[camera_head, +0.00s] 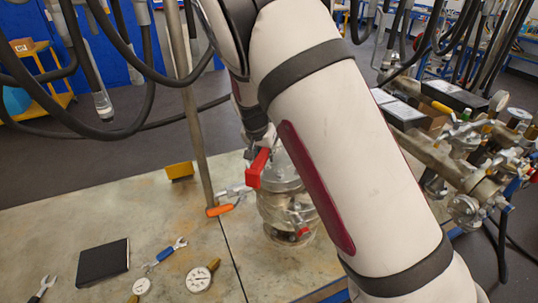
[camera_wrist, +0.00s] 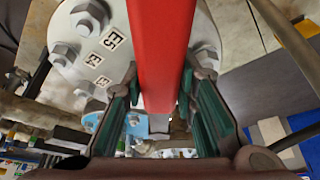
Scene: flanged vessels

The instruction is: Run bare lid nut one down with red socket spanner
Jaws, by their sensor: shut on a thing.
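My gripper (camera_wrist: 159,88) is shut on the red socket spanner (camera_wrist: 165,40), its green-padded fingers on either side of the red bar. The spanner also shows in the head view (camera_head: 257,168), at the near-left side of the vessel lid. The round grey flanged lid (camera_wrist: 125,18) has several hex nuts or bolt heads round its rim, such as one nut (camera_wrist: 62,53) at upper left. Small labels (camera_wrist: 113,40) are stuck on the lid; one looks like E5. The vessel (camera_head: 280,212) stands on the bench under my arm. Whether the socket sits on a nut is hidden.
A thin post and an orange-handled tool (camera_head: 220,210) stand or lie close left of the vessel. A black box (camera_head: 103,262), a spanner (camera_head: 166,254) and a gauge (camera_head: 199,279) lie on the bench at left. Pipework (camera_head: 455,165) crowds the right.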

